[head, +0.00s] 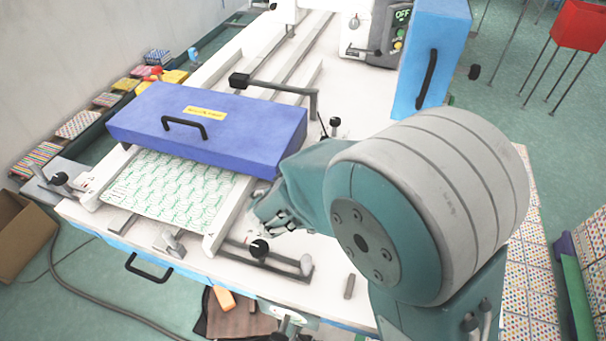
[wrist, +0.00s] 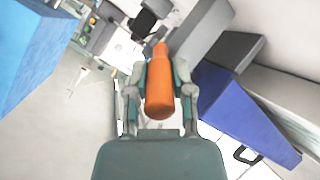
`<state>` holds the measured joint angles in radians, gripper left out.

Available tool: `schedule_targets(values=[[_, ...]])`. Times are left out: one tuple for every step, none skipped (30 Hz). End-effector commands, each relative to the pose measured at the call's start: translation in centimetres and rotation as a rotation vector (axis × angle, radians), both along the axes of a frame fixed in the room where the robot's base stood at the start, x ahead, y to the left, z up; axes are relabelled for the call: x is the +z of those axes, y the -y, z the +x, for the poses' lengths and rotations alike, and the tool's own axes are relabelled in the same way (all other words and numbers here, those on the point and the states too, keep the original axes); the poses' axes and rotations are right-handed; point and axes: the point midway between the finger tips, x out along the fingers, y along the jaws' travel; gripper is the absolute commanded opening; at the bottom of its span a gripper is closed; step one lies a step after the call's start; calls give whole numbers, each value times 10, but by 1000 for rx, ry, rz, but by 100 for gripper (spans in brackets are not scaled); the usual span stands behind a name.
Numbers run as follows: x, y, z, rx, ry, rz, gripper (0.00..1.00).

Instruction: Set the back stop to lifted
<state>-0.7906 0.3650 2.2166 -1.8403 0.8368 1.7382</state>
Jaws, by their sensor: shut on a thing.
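My gripper (wrist: 160,75) is shut on an orange bottle-shaped piece (wrist: 160,88) with a narrow tip; I cannot tell whether it is loose or fixed to something. In the head view my gripper (head: 272,210) is low over the white table, by the near right corner of the blue-violet cover, and my arm partly hides it. The held piece cannot be made out there. The back stop seems to be the black bent bar (head: 272,88) with a block at its left end, lying across the rails behind the cover. I cannot tell for sure whether it is lifted.
The blue-violet cover (head: 215,120) lies over a green-patterned sheet (head: 165,188). A blue box (head: 432,50) and a grey control unit showing OFF (head: 372,35) stand at the back. Black-knobbed clamps (head: 258,249) line the front edge.

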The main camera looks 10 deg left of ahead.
Motion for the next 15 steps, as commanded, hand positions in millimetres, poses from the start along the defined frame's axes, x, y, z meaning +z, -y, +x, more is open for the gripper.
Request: schedule_targets(values=[[-7,0,-4,5,-15,-4,0],[-7,0,-4,5,-14,-5,0],[-7,0,-4,5,-14,-5,0],[-7,0,-4,5,-14,-5,0],[-7,0,-4,5,-14,-5,0],[-7,0,-4,5,-14,-5,0],[-7,0,-4,5,-14,-5,0],[-7,0,-4,5,-14,-5,0],[-7,0,-4,5,-14,-5,0],[-7,0,-4,5,-14,-5,0],[-7,0,-4,5,-14,-5,0],[-7,0,-4,5,-14,-6,0],[-7,0,-4,5,-14,-6,44],[-7,0,-4,4,-14,-6,57],[-7,0,-4,4,-12,-6,65]])
